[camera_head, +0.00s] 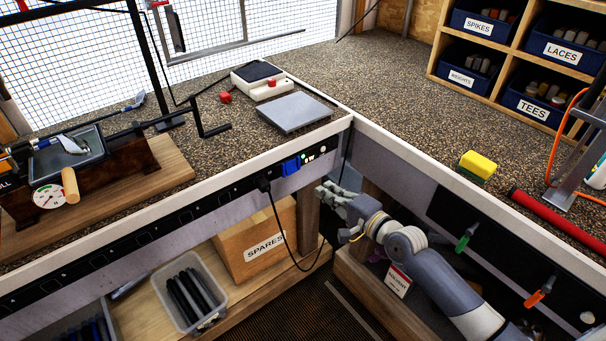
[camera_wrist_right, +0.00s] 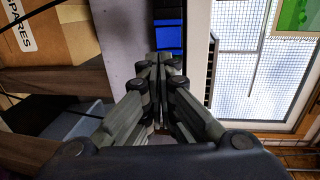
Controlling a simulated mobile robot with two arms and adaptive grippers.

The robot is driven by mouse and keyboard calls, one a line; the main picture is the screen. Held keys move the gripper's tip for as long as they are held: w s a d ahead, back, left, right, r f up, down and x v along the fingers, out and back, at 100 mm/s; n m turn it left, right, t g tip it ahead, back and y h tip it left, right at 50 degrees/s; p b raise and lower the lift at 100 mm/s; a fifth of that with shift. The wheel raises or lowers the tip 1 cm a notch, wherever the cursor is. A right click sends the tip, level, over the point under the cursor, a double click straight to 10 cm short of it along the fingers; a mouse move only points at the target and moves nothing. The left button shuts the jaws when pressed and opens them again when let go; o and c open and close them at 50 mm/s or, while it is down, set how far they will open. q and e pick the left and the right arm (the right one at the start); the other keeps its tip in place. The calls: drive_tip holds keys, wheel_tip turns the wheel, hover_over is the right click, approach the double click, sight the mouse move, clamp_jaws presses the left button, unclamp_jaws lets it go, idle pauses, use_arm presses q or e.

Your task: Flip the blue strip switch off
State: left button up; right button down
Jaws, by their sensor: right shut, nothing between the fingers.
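The blue strip switch (camera_head: 291,166) sits on the black power strip (camera_head: 215,192) along the bench's front edge, near the inner corner. A small white light shows just right of it. In the right wrist view the blue switch (camera_wrist_right: 169,36) is straight ahead, just beyond the fingertips. My right gripper (camera_head: 322,191) is shut and empty, a little right of and below the switch in the head view. In the right wrist view the gripper (camera_wrist_right: 159,62) has its fingertips together; contact with the switch cannot be told. My left gripper is out of view.
A black plug (camera_head: 264,184) and its hanging cord are just left of the switch. A SPARES box (camera_head: 262,240) and a clear bin (camera_head: 190,292) stand on the shelf below. A grey scale plate (camera_head: 294,112) lies on the bench above.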

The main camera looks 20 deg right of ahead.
sight(296, 171)
drive_tip(key=x, duration=1)
drive_tip(key=shift+w+a+f, duration=0.1)
drive_tip(key=shift+w, duration=0.25)
drive_tip(key=shift+f+b, duration=0.1)
drive_tip(key=shift+b, duration=0.25)
drive_tip(key=shift+w+a+b, duration=0.1)
drive_tip(key=shift+w+b, duration=0.05)
drive_tip(key=shift+b, duration=0.15)
